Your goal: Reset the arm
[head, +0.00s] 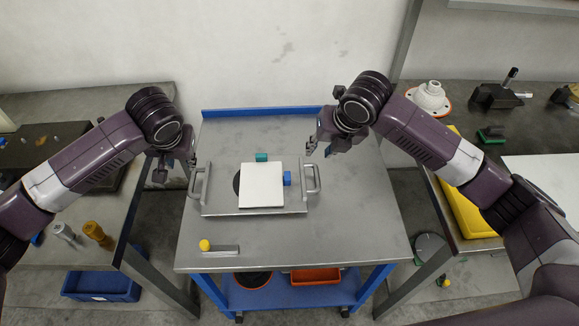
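My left gripper (176,168) is open and empty, up and left of the left handle (196,183) of a metal tray (220,205) on the cart. My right gripper (319,149) looks open and empty, above the tray's right handle (313,179) in the picture. Neither gripper appears to hold a handle. Both arms are bent at the elbow and reach in from the sides. A white square plate (262,186) lies on the tray, with a teal block (262,157) at its back edge and a blue block (288,178) at its right edge.
The grey cart (350,225) has clear top around the tray; a yellow knob with a metal bar (222,249) lies at front left. Side benches hold orange and grey cylinders (97,234), a yellow bin (465,205) and a white flanged part (429,97). A wall stands behind.

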